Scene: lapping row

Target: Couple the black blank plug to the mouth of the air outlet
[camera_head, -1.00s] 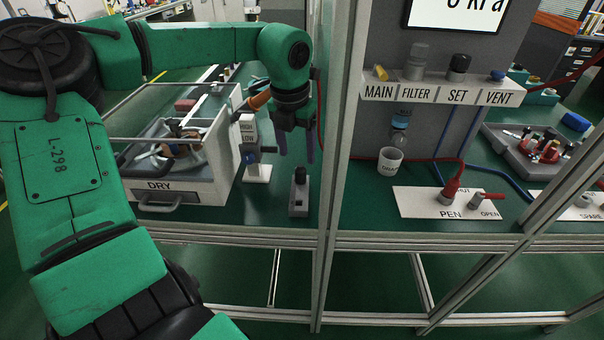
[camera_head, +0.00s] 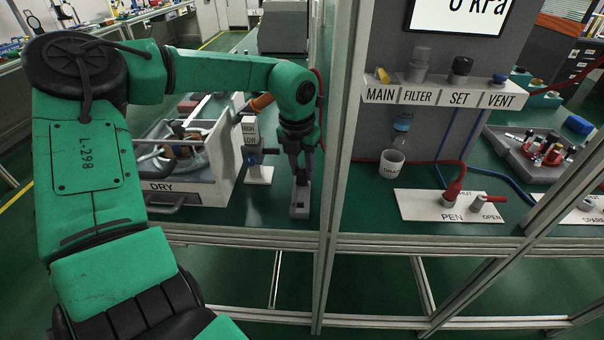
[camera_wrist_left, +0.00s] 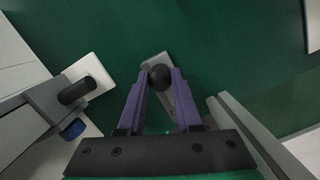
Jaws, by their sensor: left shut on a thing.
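The black blank plug (camera_wrist_left: 160,75) shows as a dark round knob above a narrow grey base (camera_wrist_left: 152,66). My left gripper (camera_head: 301,176) comes down over it, and its two purple fingers (camera_wrist_left: 160,82) are shut on the knob from both sides. In the head view the fingers largely hide the plug, and the grey base (camera_head: 299,210) stands on the green bench. Which fitting is the air outlet is not clear. A white PEN plate (camera_head: 420,205) carries a red hose fitting (camera_head: 452,192), and a SPARE plate (camera_head: 580,216) is partly cut off at the right. My right gripper is out of view.
A metal frame post (camera_head: 333,150) stands between my left gripper and the PEN plate. A DRY box (camera_head: 205,190) and a HIGH/LOW gauge stand (camera_head: 258,175) are left of the gripper.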

